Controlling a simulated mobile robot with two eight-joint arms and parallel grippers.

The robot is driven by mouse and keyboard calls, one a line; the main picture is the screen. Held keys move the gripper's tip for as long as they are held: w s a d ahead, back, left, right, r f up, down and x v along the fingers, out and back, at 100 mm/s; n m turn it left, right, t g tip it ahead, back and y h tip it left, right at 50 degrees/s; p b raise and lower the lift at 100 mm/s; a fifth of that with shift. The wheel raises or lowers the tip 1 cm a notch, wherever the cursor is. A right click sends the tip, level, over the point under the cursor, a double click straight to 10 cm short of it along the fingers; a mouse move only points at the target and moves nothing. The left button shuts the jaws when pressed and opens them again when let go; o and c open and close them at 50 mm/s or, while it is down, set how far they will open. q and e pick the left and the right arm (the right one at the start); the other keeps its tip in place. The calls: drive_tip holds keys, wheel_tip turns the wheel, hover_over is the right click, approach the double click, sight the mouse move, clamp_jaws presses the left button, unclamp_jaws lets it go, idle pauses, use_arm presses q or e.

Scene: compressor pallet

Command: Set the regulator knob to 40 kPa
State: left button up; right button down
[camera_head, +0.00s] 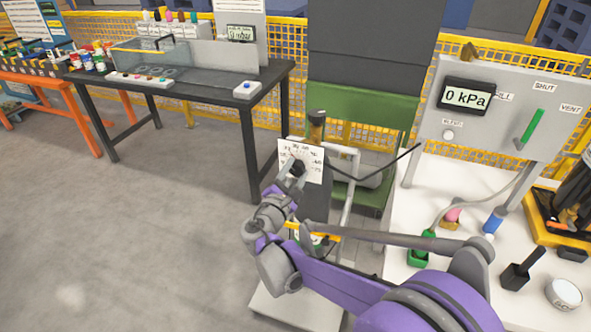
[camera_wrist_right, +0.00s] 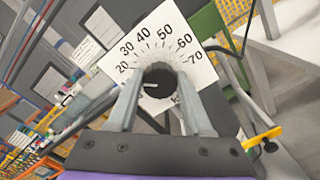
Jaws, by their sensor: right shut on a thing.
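My left gripper is not in view.
A panel display (camera_head: 465,97) reads 0 kPa, with a green lever (camera_head: 530,129) beside it. A white table (camera_head: 400,240) with small parts stands at right. A black bench (camera_head: 200,85) stands at back left. The floor at left is clear.

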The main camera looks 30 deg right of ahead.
drive_tip(key=m+p, duration=0.1)
drive_tip(key=m, duration=0.5)
drive_tip(key=shift+f+m, duration=0.1)
drive_tip(key=shift+m, duration=0.2)
drive_tip(key=m+p, duration=0.1)
drive_tip(key=m, duration=0.4)
drive_tip(key=shift+f+m, duration=0.1)
drive_tip(key=shift+m, duration=0.2)
drive_tip(key=shift+c, duration=1.5)
unclamp_jaws()
drive_tip(key=shift+s+a, duration=0.1)
drive_tip(key=shift+s, duration=0.05)
drive_tip(key=v, duration=1)
drive_tip(key=shift+s+a, duration=0.15)
drive_tip(key=shift+s, duration=0.1)
